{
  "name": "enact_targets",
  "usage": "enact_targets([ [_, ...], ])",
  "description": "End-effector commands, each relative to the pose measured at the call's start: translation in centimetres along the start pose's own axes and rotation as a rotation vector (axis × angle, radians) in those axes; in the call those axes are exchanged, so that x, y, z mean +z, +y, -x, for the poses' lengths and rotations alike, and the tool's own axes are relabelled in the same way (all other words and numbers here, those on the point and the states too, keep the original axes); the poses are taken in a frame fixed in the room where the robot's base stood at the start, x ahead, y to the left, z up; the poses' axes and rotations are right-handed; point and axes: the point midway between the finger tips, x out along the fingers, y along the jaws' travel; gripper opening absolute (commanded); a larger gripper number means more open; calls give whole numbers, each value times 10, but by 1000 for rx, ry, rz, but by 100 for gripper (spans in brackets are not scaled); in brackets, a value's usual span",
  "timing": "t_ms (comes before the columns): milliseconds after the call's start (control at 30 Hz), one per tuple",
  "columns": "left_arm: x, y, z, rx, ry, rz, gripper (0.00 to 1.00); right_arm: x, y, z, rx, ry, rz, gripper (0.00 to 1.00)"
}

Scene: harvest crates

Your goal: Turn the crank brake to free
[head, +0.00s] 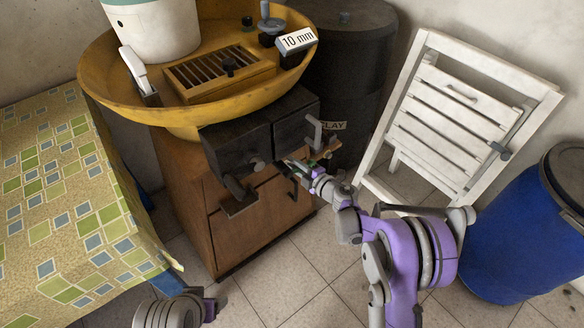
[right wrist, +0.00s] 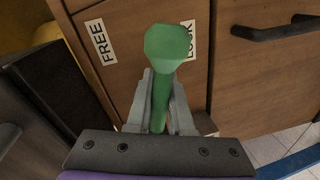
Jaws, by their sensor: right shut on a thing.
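The green crank brake lever (right wrist: 168,48) stands between the fingers of my right gripper (right wrist: 161,100) in the right wrist view. The gripper is shut on its stem, and the wide green head sticks out past the fingertips. The lever covers part of the LOCK label (right wrist: 188,42); the FREE label (right wrist: 101,41) is fully visible to its left, with bare wood between. In the head view my right gripper (head: 300,168) is at the front of the wooden cabinet (head: 262,218), below the dark boxes. My left gripper does not show.
A yellow basin (head: 110,85) with a white bucket (head: 155,30) and a slatted wooden box (head: 220,75) sits above the cabinet. A white folding chair (head: 455,125) and blue barrel (head: 520,225) stand right. A cloth-covered table (head: 70,190) is left.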

Motion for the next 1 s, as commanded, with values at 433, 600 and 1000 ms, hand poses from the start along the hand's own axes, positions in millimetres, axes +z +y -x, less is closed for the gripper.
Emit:
enact_targets([
  [433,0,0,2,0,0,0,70,0,12,3,1,-49,236,0],
  [600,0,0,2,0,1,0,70,0,14,3,1,-55,268,0],
  [1000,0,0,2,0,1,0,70,0,14,3,1,-57,277,0],
])
